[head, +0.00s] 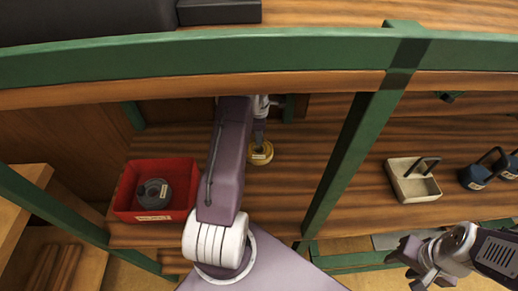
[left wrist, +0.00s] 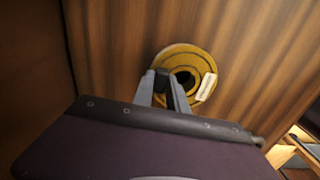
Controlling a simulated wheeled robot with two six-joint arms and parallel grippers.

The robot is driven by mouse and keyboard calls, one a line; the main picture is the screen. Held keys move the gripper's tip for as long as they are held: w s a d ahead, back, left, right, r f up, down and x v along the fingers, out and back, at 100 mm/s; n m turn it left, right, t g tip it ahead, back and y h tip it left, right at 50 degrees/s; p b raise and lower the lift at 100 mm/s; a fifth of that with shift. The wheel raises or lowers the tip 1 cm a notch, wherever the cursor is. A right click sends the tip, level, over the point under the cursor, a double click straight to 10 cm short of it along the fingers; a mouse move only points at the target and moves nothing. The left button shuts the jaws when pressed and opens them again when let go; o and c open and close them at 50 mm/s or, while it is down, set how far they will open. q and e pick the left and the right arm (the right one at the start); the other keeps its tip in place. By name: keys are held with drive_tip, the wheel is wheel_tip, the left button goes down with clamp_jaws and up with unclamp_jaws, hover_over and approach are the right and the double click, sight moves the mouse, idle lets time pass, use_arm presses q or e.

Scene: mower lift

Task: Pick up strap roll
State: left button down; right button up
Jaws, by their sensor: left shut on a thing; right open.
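The yellow strap roll (head: 262,158) with a pale label lies on the wooden shelf, right of my left arm in the head view. In the left wrist view the roll (left wrist: 188,59) shows as a yellow ring with a dark centre hole. My left gripper (left wrist: 163,80) is shut on the roll's near side, its fingers close together at the ring. In the head view the left gripper (head: 259,138) is small and partly hidden by my arm. I cannot tell whether the roll is off the shelf. My right gripper (head: 413,264) is open and empty at the lower right.
A red bin (head: 124,190) holding a dark labelled roll (head: 153,193) stands left of my left arm. Green posts and a green-edged upper shelf (head: 200,57) frame the opening. Right of the post (head: 355,150) are a beige handled tray (head: 412,182) and dark blue handled things (head: 474,177).

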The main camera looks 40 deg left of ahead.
use_arm(q)
drive_tip(key=shift+r, duration=0.1)
wheel_tip(320, 180, up, 10)
